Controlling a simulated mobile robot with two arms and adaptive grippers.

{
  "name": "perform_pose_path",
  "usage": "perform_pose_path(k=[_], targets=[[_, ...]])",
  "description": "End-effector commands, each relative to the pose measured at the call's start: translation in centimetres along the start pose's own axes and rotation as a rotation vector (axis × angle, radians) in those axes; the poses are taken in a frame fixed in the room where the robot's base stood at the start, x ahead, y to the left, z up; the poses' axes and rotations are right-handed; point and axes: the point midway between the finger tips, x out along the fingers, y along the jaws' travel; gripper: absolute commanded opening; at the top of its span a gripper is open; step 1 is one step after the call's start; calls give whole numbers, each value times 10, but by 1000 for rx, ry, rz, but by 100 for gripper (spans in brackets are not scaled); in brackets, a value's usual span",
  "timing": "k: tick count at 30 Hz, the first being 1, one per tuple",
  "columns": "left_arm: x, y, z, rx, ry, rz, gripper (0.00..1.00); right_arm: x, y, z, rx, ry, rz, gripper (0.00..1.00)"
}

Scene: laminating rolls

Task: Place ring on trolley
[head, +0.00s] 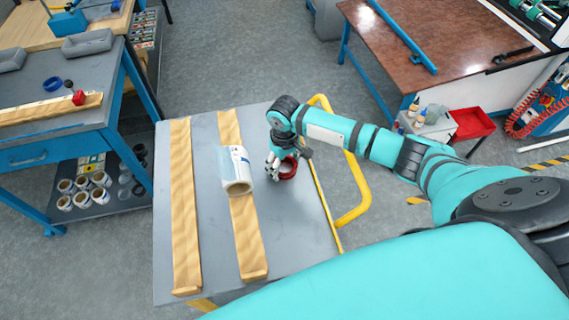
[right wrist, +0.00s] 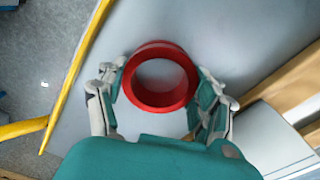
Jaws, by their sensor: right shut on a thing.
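A red ring (right wrist: 159,112) shows between the fingers of my right gripper (right wrist: 160,92) in the right wrist view. The fingers close on it from both sides. In the head view the ring (head: 289,168) is low over the grey trolley top (head: 300,235), to the right of the wooden bars; whether it touches the surface I cannot tell. My right gripper (head: 279,163) is above it, pointing down. The trolley has a yellow handle (head: 352,200) on its right side. My left gripper is not in view.
Two wooden bars (head: 184,210) lie along the trolley, and a roll with clear film (head: 236,175) rests on the right-hand one. A blue-framed bench (head: 55,127) stands at the left, with rolls on its lower shelf. Trolley surface right of the bars is mostly free.

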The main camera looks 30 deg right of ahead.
Motion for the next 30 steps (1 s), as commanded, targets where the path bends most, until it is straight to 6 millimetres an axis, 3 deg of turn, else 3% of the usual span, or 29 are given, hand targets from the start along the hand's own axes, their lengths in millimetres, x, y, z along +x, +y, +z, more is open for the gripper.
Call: perform_pose_path(k=[1,7,17,20,30], targets=[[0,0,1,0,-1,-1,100,2,0,0,1,-1,0,68],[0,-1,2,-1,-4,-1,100,1,0,0,0,-1,0,92],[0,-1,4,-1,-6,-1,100,-4,0,0,-1,1,0,92],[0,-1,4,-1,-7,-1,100,-16,0,-1,-1,3,-1,92],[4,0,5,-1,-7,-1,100,-86,0,-1,0,3,0,92]])
